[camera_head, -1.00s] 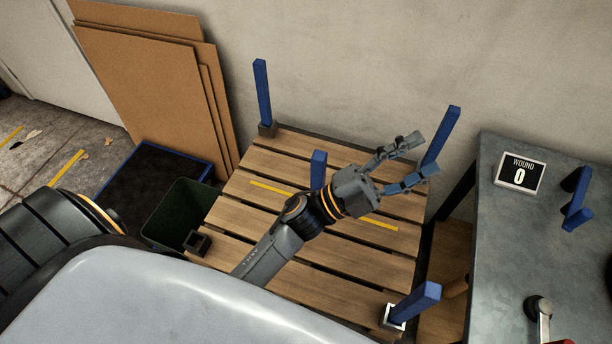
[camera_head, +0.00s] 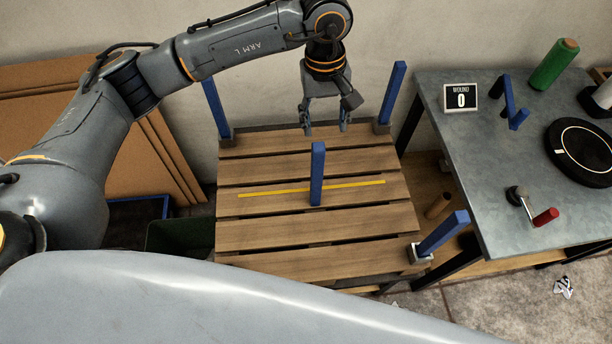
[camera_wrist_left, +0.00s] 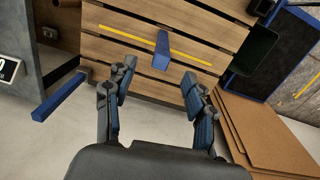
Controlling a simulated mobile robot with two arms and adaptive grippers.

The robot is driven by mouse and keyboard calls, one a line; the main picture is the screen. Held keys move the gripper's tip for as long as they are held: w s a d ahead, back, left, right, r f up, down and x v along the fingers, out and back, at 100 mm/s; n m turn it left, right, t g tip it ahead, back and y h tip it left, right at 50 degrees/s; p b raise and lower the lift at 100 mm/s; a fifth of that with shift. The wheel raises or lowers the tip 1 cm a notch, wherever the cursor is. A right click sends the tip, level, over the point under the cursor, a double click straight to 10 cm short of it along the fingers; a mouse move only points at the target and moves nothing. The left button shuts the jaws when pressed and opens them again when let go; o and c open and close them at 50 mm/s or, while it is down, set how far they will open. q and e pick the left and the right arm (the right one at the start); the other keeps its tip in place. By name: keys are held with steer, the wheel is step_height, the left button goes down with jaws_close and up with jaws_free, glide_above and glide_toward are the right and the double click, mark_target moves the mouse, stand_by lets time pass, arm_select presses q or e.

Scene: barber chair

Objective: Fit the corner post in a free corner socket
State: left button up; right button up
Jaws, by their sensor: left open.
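A loose blue corner post (camera_head: 317,175) stands upright near the middle of the wooden pallet (camera_head: 270,237), by the yellow line; it also shows in the left wrist view (camera_wrist_left: 161,50). My left gripper (camera_head: 325,128) is open and empty above the pallet's back part, behind and above that post, its fingers pointing down. Blue posts stand at the back left (camera_head: 216,108), back right (camera_head: 392,95) and front right (camera_head: 443,233) corners. A dark empty socket (camera_wrist_left: 262,8) shows at the front left corner in the left wrist view; the head view hides it. My right gripper is not in view.
A grey table (camera_head: 455,140) on the right holds a WOUND 0 sign (camera_head: 460,97), a blue bracket (camera_head: 512,103), a green spool (camera_head: 554,64) and a red-handled crank (camera_head: 535,208). Cardboard sheets (camera_head: 165,150) lean at the left, near a dark green bin (camera_head: 178,236).

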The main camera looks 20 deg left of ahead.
mark_target(319, 146)
arm_select(q)
steer(key=shift+y, duration=0.4)
steer(key=f, duration=0.2)
steer(key=a+f+p, duration=0.1)
steer(key=f, duration=0.1)
steer(key=w+f+p, duration=0.1)
steer(key=f, duration=0.2)
steer(key=shift+a, duration=0.2)
steer(key=shift+f, duration=0.3)
steer(key=f+p, duration=0.2)
steer(key=f, duration=0.1)
steer(key=f+p, duration=0.1)
steer(key=shift+w+f, duration=0.3)
steer(key=shift+f, duration=0.4)
jaws_close()
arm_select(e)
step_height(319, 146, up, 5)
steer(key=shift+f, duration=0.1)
